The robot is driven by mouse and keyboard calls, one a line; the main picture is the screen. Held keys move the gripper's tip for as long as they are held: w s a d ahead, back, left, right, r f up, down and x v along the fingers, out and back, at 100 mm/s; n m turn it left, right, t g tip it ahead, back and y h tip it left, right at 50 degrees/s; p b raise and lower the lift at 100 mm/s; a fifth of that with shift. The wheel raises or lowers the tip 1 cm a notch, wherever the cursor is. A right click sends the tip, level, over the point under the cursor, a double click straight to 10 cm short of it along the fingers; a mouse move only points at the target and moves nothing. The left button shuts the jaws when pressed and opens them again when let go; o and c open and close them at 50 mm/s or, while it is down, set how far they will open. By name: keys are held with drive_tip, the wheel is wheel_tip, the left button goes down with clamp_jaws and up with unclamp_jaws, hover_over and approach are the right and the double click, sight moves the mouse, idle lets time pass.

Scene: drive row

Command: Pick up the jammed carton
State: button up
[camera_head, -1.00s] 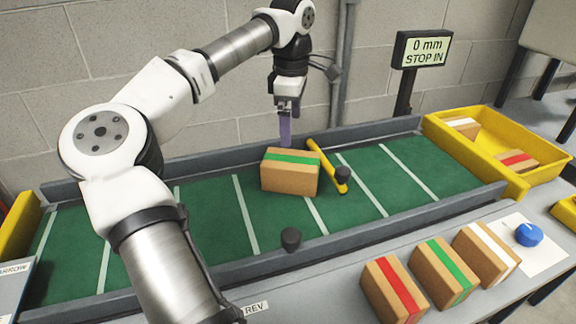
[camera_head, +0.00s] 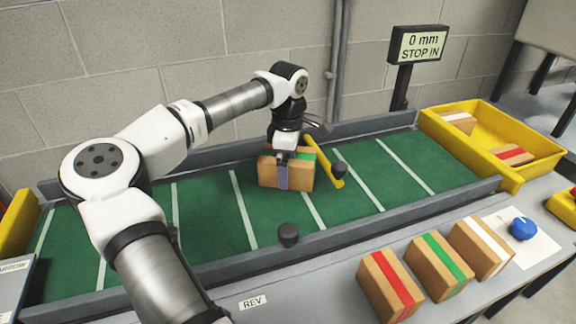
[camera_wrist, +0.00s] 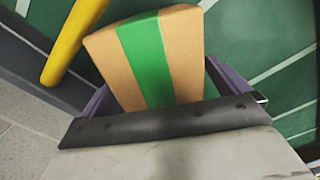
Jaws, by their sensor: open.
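The jammed carton (camera_head: 303,180) is a brown box with a green stripe. It sits on the green conveyor belt (camera_head: 205,208), close against the yellow diverter bar (camera_head: 325,163). My gripper (camera_head: 284,178) is down at the carton, with a purple finger in front of its near face. In the wrist view the carton (camera_wrist: 185,55) lies between the two purple fingers of my gripper (camera_wrist: 158,90), which stand apart on either side of it. Whether a finger touches the carton, I cannot tell.
A yellow bin (camera_head: 480,160) with cartons stands at the belt's right end. Red-striped (camera_head: 390,284), green-striped (camera_head: 438,266) and white-striped (camera_head: 481,247) cartons stand on the front ledge, near a blue knob (camera_head: 523,228). A sign (camera_head: 419,45) reads "0 mm STOP IN".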

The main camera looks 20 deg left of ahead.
drive_tip(key=shift+r, duration=0.1)
drive_tip(key=c, duration=1.3)
